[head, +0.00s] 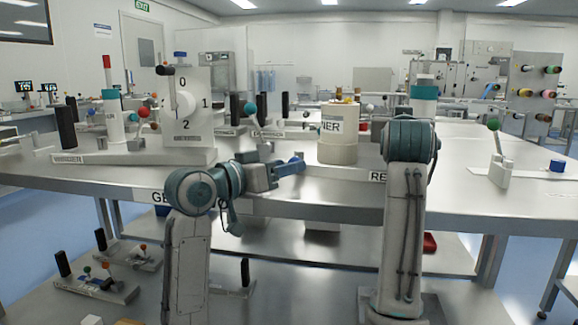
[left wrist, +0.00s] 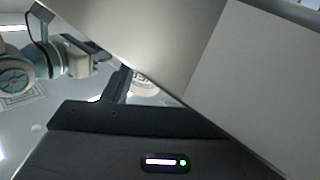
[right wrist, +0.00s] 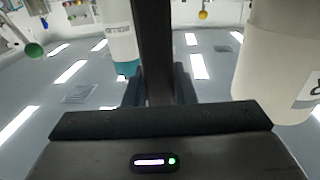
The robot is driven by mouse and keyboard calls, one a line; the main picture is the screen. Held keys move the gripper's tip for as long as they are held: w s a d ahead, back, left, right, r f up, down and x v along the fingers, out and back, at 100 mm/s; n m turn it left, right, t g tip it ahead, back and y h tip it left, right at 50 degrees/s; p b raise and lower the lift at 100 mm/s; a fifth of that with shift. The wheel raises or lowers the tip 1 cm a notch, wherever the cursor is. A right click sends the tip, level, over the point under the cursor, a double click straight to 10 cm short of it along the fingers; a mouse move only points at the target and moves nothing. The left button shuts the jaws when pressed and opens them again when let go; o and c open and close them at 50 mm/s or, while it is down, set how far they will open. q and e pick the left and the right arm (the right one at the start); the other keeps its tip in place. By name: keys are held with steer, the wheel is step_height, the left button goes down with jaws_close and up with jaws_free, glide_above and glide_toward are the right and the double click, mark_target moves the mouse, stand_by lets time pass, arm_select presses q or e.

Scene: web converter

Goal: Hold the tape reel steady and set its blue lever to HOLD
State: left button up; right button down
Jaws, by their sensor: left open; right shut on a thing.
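In the left wrist view, pale grey panels fill much of the picture close by. My right gripper is hidden behind its own arm in the head view. In the right wrist view it (right wrist: 158,92) is shut on a black upright handle (right wrist: 153,45). A cream cylinder (head: 338,150), its label partly showing "NER", stands left of my right arm. A cream cylinder (right wrist: 275,75) also shows beside the handle. I cannot clearly make out the reel's blue lever or its HOLD mark.
A dial box marked 0, 1, 2 (head: 190,100) stands at the left. A small white lever fixture (head: 500,172) and a blue cap (head: 557,166) are at the right. Fixtures with black handles (head: 95,285) lie on the lower shelf.

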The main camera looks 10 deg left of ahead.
arm_select(q)
steer(key=shift+x, duration=0.9)
steer(key=shift+f, duration=0.1)
jaws_close()
steer(key=shift+a+m+g+h, duration=0.5)
steer(key=shift+m+g+h, duration=0.3)
steer(key=shift+h, duration=0.2)
jaws_free()
steer(key=shift+w, duration=0.1)
